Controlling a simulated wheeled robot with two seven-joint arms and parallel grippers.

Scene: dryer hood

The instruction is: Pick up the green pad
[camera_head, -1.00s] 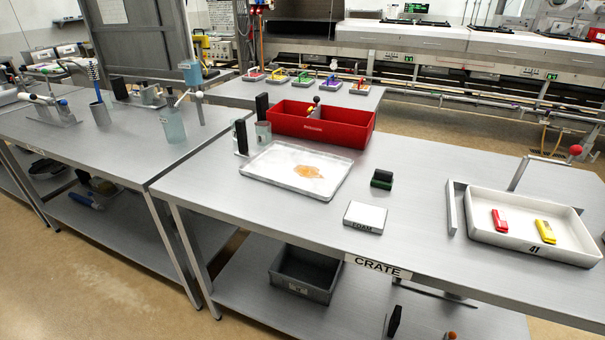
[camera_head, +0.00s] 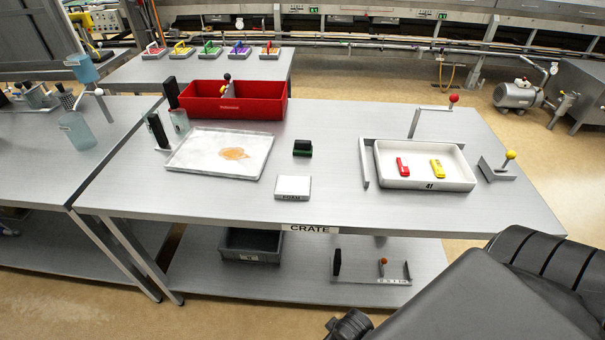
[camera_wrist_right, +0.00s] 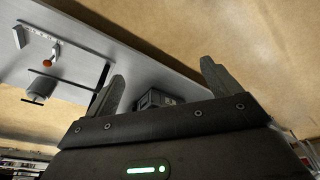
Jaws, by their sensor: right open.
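A small dark block with a green lower part and a black top, the green pad (camera_head: 302,148), stands on the middle of the steel table (camera_head: 330,207). It is behind a white foam block (camera_head: 293,187). My right gripper (camera_wrist_right: 163,82) shows in the right wrist view with its two fingers spread and nothing between them touching. The green pad is not seen in that view. My black right arm fills the lower right of the head view, well apart from the pad. My left gripper is not in view.
A white tray (camera_head: 218,131) with an orange stain and a red bin (camera_head: 232,100) stand left of the pad. A white bin (camera_head: 425,183) holds a red and a yellow item at right. A grey crate (camera_head: 251,243) sits on the lower shelf. Several coloured handled pads stand behind.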

